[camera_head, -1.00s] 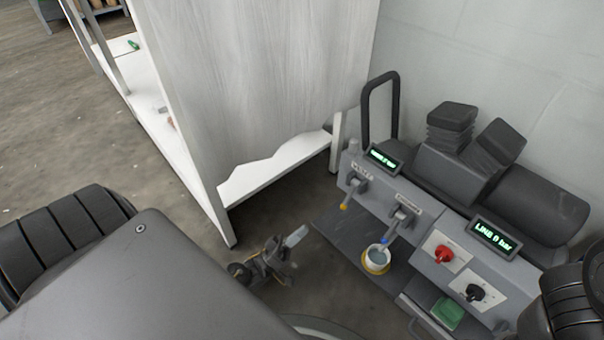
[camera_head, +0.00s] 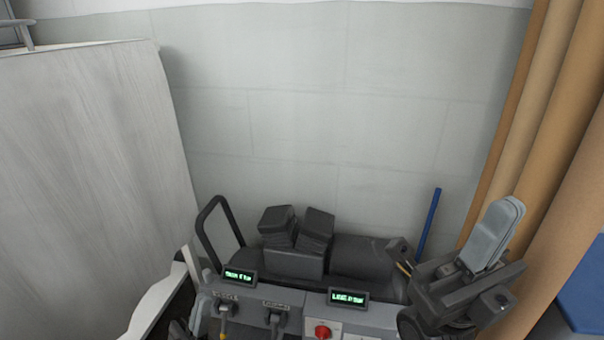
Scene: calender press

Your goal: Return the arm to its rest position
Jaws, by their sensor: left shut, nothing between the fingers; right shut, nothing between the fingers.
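My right gripper (camera_head: 505,212) is raised at the right, over the right end of the calender press (camera_head: 258,295). Its pale grey fingers point up, shut and empty, clear of the press. My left gripper (camera_head: 196,314) shows only in small part at the bottom edge, low beside the left end of the press. It is shut with nothing seen in it, and most of it is cut off. The press stands against the wall, with a black hoop handle (camera_head: 206,222), two lit displays (camera_head: 347,297) and a red knob (camera_head: 322,331).
A tall pale wood-grain panel (camera_head: 90,170) stands at the left. A tan curtain (camera_head: 560,130) hangs at the right, close behind my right gripper. A blue bar (camera_head: 429,222) leans near the wall. The grey wall (camera_head: 330,110) above the press is clear.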

